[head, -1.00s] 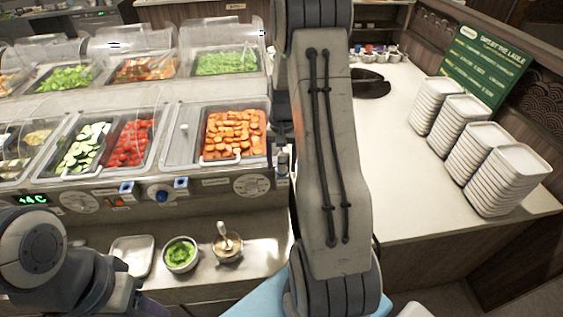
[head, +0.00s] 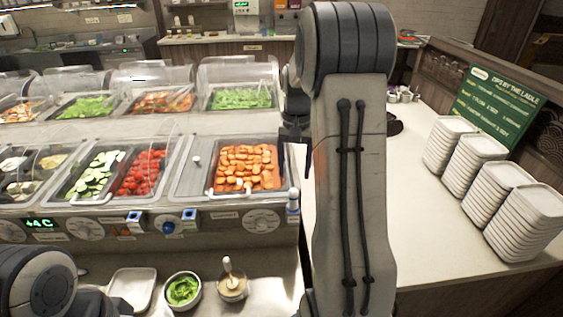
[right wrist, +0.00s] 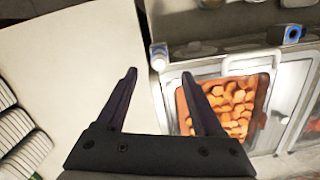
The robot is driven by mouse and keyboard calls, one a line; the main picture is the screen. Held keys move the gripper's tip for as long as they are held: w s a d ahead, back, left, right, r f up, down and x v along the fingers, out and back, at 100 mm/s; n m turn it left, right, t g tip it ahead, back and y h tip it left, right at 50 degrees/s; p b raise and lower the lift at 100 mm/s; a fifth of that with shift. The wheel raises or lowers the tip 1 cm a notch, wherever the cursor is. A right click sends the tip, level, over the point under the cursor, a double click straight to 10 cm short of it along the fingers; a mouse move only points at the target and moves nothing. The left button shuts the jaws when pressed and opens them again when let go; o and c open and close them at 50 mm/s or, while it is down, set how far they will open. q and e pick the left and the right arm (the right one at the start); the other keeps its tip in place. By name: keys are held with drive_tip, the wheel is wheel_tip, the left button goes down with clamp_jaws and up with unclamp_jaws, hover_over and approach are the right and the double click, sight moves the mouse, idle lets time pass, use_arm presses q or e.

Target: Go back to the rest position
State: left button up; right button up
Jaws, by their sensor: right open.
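My right gripper (right wrist: 159,74) is open and empty in the right wrist view, its two dark fingers spread. It is above the counter by the corner of the food bar, with the pan of orange carrot pieces (right wrist: 222,107) showing to the right of and below the fingers. In the head view my right arm stands upright in front, and the gripper is mostly hidden behind it. My left arm shows at the lower left of the head view, but its gripper cannot be made out.
Stacks of white dishes (head: 522,225) and a green sign (head: 497,112) stand on the right counter (head: 430,260). A white plate (head: 132,287), a bowl of greens (head: 183,290) and a sauce bowl (head: 232,286) are on the front ledge. Clear covers stand over the food pans.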

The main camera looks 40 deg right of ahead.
drive_tip(key=shift+r, duration=0.2)
drive_tip(key=s+a+n+b, duration=0.3)
drive_tip(key=a+n, duration=0.5)
drive_tip(key=a, duration=1.4)
drive_tip(key=s+a+f+n, duration=0.2)
drive_tip(key=s+a+n, duration=0.2)
drive_tip(key=s, duration=0.5)
drive_tip(key=s+a+f+n, duration=0.1)
drive_tip(key=s+a+n, duration=0.3)
drive_tip(key=s+a, duration=0.4)
drive_tip(key=shift+s+f+n+t+b, duration=0.3)
drive_tip(key=shift+s+f, duration=0.1)
drive_tip(key=shift+s, duration=0.1)
